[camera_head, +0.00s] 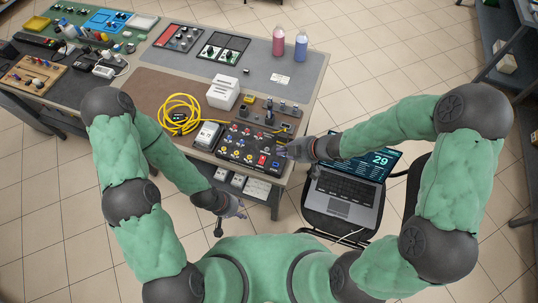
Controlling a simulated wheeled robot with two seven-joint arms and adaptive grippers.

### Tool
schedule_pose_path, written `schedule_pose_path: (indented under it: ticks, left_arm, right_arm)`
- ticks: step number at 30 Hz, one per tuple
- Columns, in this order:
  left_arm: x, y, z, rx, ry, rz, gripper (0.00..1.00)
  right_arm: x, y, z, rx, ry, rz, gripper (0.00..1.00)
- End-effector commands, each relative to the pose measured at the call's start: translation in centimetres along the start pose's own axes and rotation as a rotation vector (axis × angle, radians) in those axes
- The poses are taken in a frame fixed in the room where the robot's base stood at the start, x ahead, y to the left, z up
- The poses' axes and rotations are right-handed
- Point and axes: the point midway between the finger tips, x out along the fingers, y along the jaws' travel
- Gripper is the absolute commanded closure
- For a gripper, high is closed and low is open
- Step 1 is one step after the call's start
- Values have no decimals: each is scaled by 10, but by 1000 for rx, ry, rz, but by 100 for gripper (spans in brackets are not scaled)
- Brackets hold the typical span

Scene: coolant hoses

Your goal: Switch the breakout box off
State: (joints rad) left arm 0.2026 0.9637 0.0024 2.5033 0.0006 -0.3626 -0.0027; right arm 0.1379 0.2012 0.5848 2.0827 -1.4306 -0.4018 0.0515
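The breakout box (229,156) is a black box on the near edge of the bench, with several red, yellow and blue sockets on its top. A red switch (262,160) sits at its right end; its position is too small to read. My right gripper (285,152) is at the right end of the box, just right of the red switch, with its fingers pointing left. I cannot tell whether it touches the box. My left gripper (238,211) hangs in front of the bench, below and apart from the box. The finger gaps of both grippers are too small to judge.
A laptop (345,188) stands on a black stand right of the bench, under my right forearm. A coiled yellow cable (180,116), a white box (223,92) and a grey meter (208,135) lie near the box. Two bottles (301,45) stand at the back.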

Motion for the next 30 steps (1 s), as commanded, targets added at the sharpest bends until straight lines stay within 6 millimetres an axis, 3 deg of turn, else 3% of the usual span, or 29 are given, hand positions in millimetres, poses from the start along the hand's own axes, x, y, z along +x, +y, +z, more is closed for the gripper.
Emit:
schedule_pose_path:
  ticks: [5, 19, 24, 30]
  left_arm:
    - [9, -3, 0, 0, 0, 0, 60]
    - [40, -14, -1, 0, 0, 0, 60]
    - [47, -17, -2, 0, 0, 0, 60]
    - [50, -18, -2, 0, 0, 0, 60]
  right_arm:
    - [20, -1, 2, -3, 0, -4, 100]
    - [105, -2, 3, -2, -1, -4, 100]
    - [119, -1, 21, 1, -1, -2, 100]
    - [127, -1, 28, 1, 0, -1, 100]
